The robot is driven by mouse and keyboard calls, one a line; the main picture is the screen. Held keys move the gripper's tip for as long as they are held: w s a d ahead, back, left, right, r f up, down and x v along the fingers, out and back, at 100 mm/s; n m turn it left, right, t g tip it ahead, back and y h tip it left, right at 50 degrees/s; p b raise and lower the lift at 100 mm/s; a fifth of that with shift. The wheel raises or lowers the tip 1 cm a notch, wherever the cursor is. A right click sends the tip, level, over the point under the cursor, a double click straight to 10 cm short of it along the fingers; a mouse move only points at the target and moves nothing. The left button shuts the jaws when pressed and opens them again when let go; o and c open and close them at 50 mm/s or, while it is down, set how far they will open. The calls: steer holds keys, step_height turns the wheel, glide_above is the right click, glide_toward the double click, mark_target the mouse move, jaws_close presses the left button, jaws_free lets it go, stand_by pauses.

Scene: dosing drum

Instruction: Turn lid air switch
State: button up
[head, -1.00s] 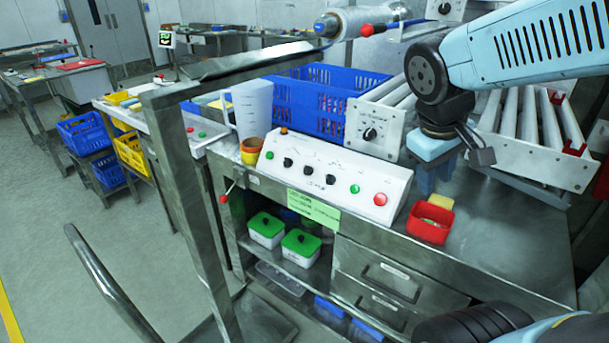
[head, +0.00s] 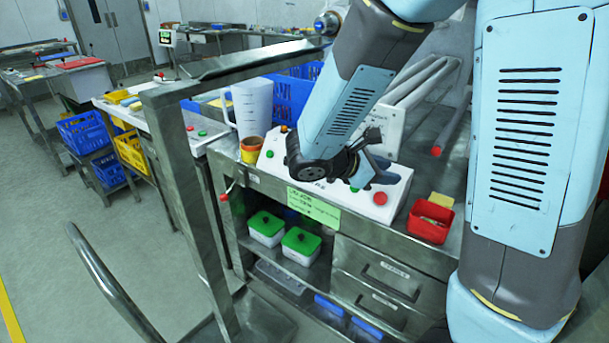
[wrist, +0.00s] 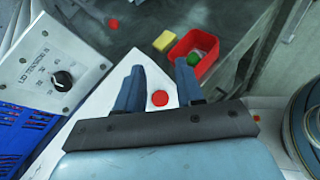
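The white sloped control panel (head: 393,193) stands on the steel bench. Its green button (head: 270,154) at the left and red button (head: 380,198) at the right show. My arm covers the middle of the panel, and the black rotary switches there are hidden. No lid air label is readable. My gripper (head: 368,178) is over the right part of the panel. In the wrist view its two blue fingers (wrist: 160,72) are apart and empty, with the panel's red button (wrist: 160,98) seen between them.
A box with a black knob labelled lid tension (wrist: 62,80) stands behind the panel. A red bin (head: 430,221) sits right of the panel, and orange cups (head: 252,150) and a clear jug (head: 252,107) left. A steel post (head: 185,190) rises in front.

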steer(key=w+a+f+n+t+y, duration=0.3)
steer(key=a+f+n+t, duration=0.3)
steer(key=a+n, duration=0.4)
steer(key=w+a+f+n+t+y, duration=0.3)
steer(key=a+f+n+t, duration=0.4)
steer(key=a, duration=0.5)
steer(key=shift+n+g, duration=0.3)
steer(key=shift+n, duration=0.1)
steer(key=x, duration=1.3)
steer(key=shift+s, duration=0.1)
jaws_close()
